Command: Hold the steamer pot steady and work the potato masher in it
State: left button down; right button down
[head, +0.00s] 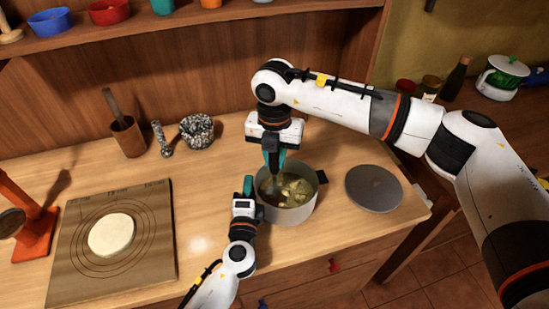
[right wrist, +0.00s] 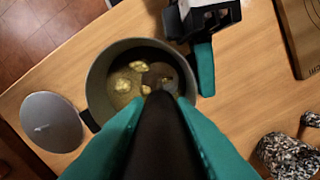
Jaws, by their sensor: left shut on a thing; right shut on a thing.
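The grey steamer pot (head: 290,214) stands upright near the front edge of the wooden counter, with yellowish chunks (head: 296,190) inside. My left gripper (head: 248,187) is shut at the pot's left side, likely on its handle, which its fingers hide. It also shows beside the pot (right wrist: 97,88) in the right wrist view (right wrist: 204,65). My right gripper (head: 273,163) is above the pot, shut on the dark handle of the potato masher (right wrist: 157,135). The masher reaches down into the pot; its head is mostly hidden among the contents.
A round grey lid (head: 374,190) lies right of the pot. A board (head: 155,225) with flat dough (head: 111,235) lies left. A speckled mortar (head: 197,131) and a brown utensil cup (head: 128,138) stand behind. An orange stand (head: 32,225) is at the far left.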

jog(key=s+d, duration=0.2)
jog(key=shift+s+d, duration=0.2)
jog(key=shift+d, duration=0.2)
jog(key=shift+f, duration=0.2)
dwell(0.5)
jog(key=shift+f, duration=0.8)
jog(key=shift+r, duration=0.1)
jog(key=shift+r, duration=0.9)
jog(key=shift+f, duration=0.15)
